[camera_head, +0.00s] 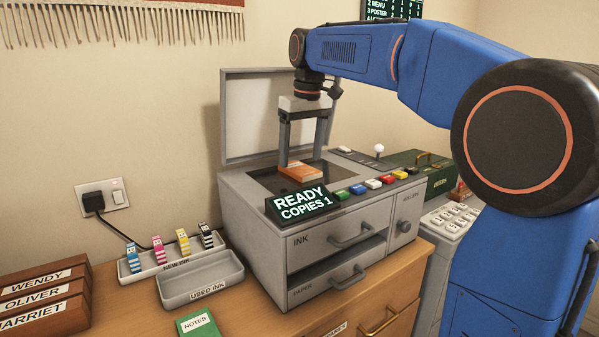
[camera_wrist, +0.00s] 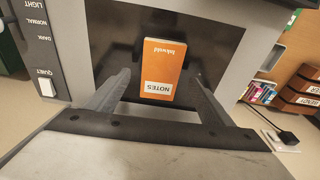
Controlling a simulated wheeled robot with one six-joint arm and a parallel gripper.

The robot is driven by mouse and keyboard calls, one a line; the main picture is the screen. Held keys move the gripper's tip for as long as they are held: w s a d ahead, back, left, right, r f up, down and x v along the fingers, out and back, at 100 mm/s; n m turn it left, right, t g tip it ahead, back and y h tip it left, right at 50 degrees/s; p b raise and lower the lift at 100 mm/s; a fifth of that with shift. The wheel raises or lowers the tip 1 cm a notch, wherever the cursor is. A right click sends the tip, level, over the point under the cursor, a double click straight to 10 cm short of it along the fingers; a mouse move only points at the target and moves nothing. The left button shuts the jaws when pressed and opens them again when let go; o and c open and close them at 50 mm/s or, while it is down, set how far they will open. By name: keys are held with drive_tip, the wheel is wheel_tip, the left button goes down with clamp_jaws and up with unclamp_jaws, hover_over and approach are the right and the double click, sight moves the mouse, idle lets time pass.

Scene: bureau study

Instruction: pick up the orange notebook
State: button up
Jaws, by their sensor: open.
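The orange notebook (camera_head: 301,171) lies flat on the dark glass of the grey copier (camera_head: 350,238), whose lid (camera_head: 275,118) stands open. In the wrist view the orange notebook (camera_wrist: 164,66) shows a white label reading NOTES. My gripper (camera_head: 302,162) points down over the glass. In the head view its fingers appear on either side of the notebook. In the wrist view my open gripper (camera_wrist: 160,82) has the notebook's labelled end between and beyond its fingers, with a gap on each side. I cannot tell the exact height of the fingertips above the glass.
The display panel (camera_head: 301,204) reads READY, COPIES 1, and stands at the copier's front, beside coloured buttons. A green notebook (camera_head: 198,324) lies on the wooden desk. Ink trays (camera_head: 200,280) stand left of the copier, and wooden name boxes (camera_head: 45,300) stand farther left.

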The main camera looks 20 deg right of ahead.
sight(300, 171)
drive_tip(key=shift+w+a+f, duration=0.1)
drive_tip(key=shift+f, duration=0.6)
drive_tip(key=shift+w+a+f, duration=0.1)
drive_tip(key=shift+f, duration=0.6)
drive_tip(key=c, duration=1.2)
drive_tip(key=shift+r, duration=0.15)
